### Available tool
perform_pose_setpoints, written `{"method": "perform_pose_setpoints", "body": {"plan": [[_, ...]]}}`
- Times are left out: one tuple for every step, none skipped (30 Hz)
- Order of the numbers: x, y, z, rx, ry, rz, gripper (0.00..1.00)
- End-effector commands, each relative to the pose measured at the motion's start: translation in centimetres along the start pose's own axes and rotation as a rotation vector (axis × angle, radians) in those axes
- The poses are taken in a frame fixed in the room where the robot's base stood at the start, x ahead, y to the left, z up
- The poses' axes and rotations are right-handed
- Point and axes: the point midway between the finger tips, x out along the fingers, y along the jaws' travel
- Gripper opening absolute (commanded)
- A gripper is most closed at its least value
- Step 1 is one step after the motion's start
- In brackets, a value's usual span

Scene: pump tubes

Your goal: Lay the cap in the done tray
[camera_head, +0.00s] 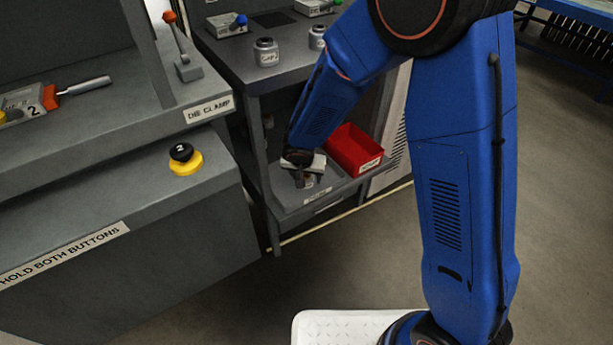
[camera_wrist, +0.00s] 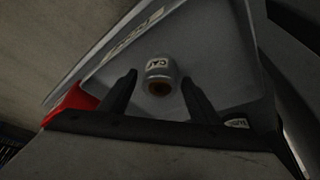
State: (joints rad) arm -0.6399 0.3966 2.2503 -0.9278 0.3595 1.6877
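A small grey cylinder marked "CAP", the cap (camera_wrist: 160,74), sits on a grey surface with a raised edge in the wrist view. Its brown open end faces my gripper. My gripper (camera_wrist: 160,77) is open, with its dark fingertips on either side of the cap and visible gaps between. In the head view my gripper (camera_head: 302,164) is low over the grey lower tray (camera_head: 290,206), and it mostly hides what is beneath. The tray's front label is too small to read, so I cannot tell whether this is the done tray.
A red bin (camera_head: 354,150) stands right beside my gripper in the head view. Two grey jars (camera_head: 265,52) (camera_head: 317,38) stand on the shelf above. A bench with a yellow and black button (camera_head: 184,159) is at left. Open floor lies in front.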

Motion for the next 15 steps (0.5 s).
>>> {"method": "perform_pose_setpoints", "body": {"plan": [[0.0,0.0,0.0,0.0,0.0,0.0,0.57],[0.0,0.0,0.0,0.0,0.0,0.0,0.57],[-0.1,0.0,-0.1,0.0,0.0,0.0,0.57],[-0.2,0.0,-0.1,0.0,0.001,-0.001,0.57],[-0.3,0.0,-0.1,0.001,0.001,-0.001,0.57],[-0.6,-0.1,-0.1,0.001,0.001,-0.002,0.57],[-0.8,-0.1,-0.2,0.001,0.002,-0.002,0.57],[-1.1,-0.1,-0.2,0.001,0.002,-0.002,0.57],[-1.6,-0.1,-0.2,0.001,0.002,-0.002,0.57],[-2.0,-0.1,-0.2,0.001,0.003,-0.002,0.57],[-2.4,-0.1,-0.2,0.001,0.003,-0.002,0.57],[-3.0,-0.1,-0.2,0.002,0.003,-0.002,0.57],[-3.5,-0.1,-0.2,0.001,0.002,-0.003,0.57],[-4.1,-0.1,-0.2,0.002,0.003,-0.004,0.57],[-4.7,-0.1,-0.2,0.001,0.003,-0.002,0.57]]}}
